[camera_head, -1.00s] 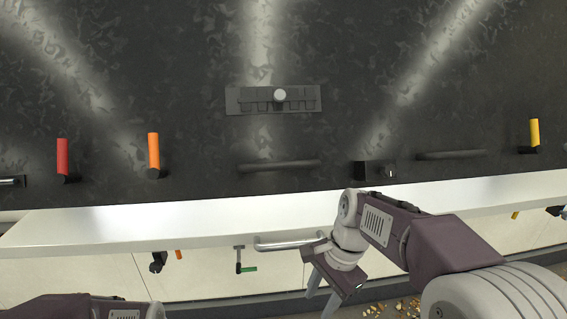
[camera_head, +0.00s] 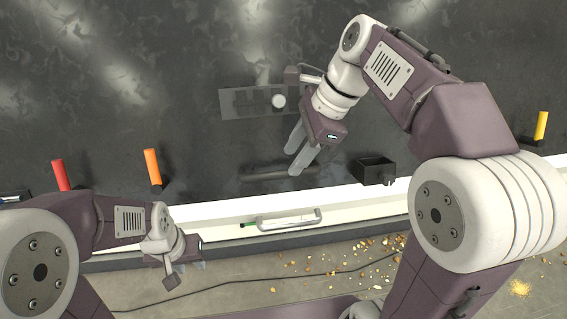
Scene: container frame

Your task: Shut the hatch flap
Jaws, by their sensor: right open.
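My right gripper (camera_head: 292,163) is open, its two fingers pointing down and left at the right end of a dark bar handle (camera_head: 262,173) on the dark panel (camera_head: 100,110). One fingertip overlaps the bar in the picture; I cannot tell whether it touches. My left gripper (camera_head: 190,266) hangs low at the left, below the white ledge, and its jaw opening is unclear. A pale handle (camera_head: 288,218) is on the front of the white ledge (camera_head: 375,203). I cannot tell which part is the hatch flap; no flap edge stands out clearly.
A slotted plate with a round knob (camera_head: 278,101) sits above the bar handle. Red (camera_head: 60,175), orange (camera_head: 152,167) and yellow (camera_head: 541,126) levers stand along the panel. A small black box (camera_head: 373,171) is right of the bar. Debris and a cable (camera_head: 240,281) lie on the floor.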

